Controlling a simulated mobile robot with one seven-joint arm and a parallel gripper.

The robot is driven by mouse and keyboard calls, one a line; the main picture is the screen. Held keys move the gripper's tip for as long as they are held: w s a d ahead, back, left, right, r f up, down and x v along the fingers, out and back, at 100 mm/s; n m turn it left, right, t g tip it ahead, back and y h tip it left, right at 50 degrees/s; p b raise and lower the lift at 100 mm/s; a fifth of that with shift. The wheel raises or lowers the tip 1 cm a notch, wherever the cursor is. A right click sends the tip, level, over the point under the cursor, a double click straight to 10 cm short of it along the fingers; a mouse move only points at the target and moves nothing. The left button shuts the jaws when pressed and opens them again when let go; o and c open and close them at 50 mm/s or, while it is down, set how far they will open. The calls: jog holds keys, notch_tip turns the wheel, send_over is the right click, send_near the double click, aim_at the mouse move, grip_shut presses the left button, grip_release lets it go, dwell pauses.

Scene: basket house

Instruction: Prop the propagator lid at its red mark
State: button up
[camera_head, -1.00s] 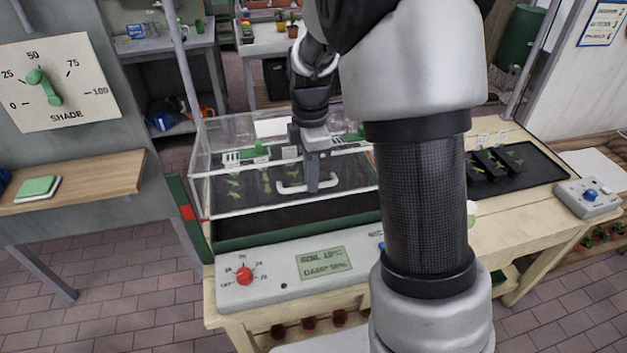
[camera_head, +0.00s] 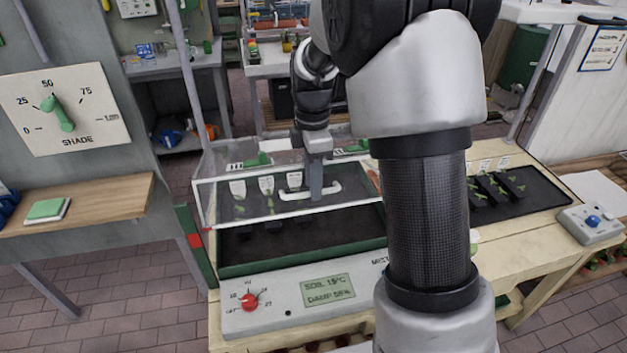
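The clear propagator lid (camera_head: 232,204) is tilted up, its front edge raised above the dark green tray (camera_head: 235,268) and its back low. Its white handle (camera_head: 327,193) is on the lid's front part. My gripper (camera_head: 315,192) is at the handle with its fingers around the bar; it looks closed on it, though the fingertips are small. The red mark (camera_head: 195,241) is on a green upright post (camera_head: 188,225) at the tray's left front corner. The lid's lower front left corner is near the mark, slightly above it in the picture.
A control panel (camera_head: 290,312) with a red knob and display lies in front of the tray. A black tray of seedlings (camera_head: 535,188) and a grey box with a blue knob (camera_head: 591,223) are at the right. My arm hides the tray's right side.

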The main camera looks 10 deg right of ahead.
jog(key=shift+r, duration=0.1)
notch_tip(320, 180, up, 17)
jog(key=shift+w, duration=0.4)
jog(key=shift+r, duration=0.1)
jog(key=s+r+m+t, duration=0.35)
jog(key=s+m, duration=0.65)
jog(key=s, duration=0.4)
jog(key=s+f+m+t, duration=0.2)
jog(key=s+f+m, duration=0.4)
jog(key=s+m, duration=0.2)
jog(key=shift+s+t, duration=0.35)
jog(key=shift+s, duration=0.4)
